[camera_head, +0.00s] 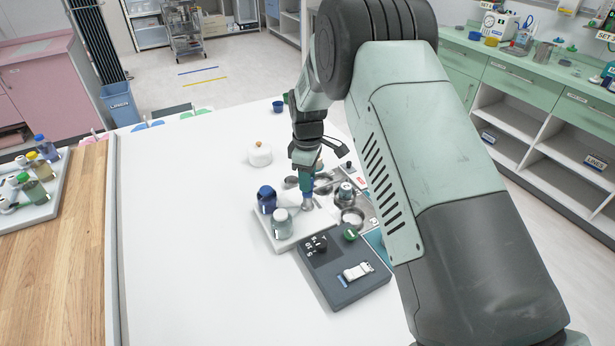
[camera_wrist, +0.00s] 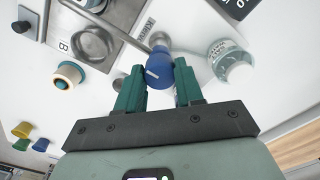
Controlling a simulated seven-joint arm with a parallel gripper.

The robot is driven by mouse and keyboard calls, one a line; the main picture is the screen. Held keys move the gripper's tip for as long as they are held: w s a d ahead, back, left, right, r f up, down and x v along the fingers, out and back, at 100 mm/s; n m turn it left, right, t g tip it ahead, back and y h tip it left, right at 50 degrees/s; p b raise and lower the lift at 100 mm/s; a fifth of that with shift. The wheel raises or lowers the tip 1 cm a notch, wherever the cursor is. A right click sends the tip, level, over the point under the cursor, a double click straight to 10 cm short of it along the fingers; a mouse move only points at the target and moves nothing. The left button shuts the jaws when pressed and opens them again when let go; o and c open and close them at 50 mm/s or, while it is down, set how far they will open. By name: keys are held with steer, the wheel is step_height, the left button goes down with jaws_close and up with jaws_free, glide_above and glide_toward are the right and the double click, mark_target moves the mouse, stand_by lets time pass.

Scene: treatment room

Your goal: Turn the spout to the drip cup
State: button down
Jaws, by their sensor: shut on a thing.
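My gripper (camera_wrist: 160,82) is shut on a blue handle (camera_wrist: 159,68) with a white mark in the wrist view; a teal finger stands on each side of it. A grey metal part (camera_wrist: 158,40) shows beyond the handle, probably the spout. In the head view my gripper (camera_head: 307,186) points down over the white base (camera_head: 264,232), with a metal piece (camera_head: 307,205) below its tips. A round metal cup (camera_wrist: 92,45) lies left of the handle in the wrist view; I cannot tell for sure whether it is the drip cup. The spout's exact direction is unclear.
A clear jar (camera_wrist: 232,68) stands close right of the fingers. A blue-topped jar (camera_head: 267,199) is left of my gripper in the head view. A dark grey control box (camera_head: 345,295) lies in front. A white lidded pot (camera_head: 260,155) stands behind.

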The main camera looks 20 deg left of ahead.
steer(key=shift+n, duration=0.3)
steer(key=n, duration=0.3)
steer(key=shift+n, duration=0.3)
steer(key=n, duration=0.4)
steer(key=shift+n, duration=0.3)
steer(key=n, duration=0.4)
steer(key=shift+n, duration=2)
steer(key=c, duration=0.7)
jaws_free()
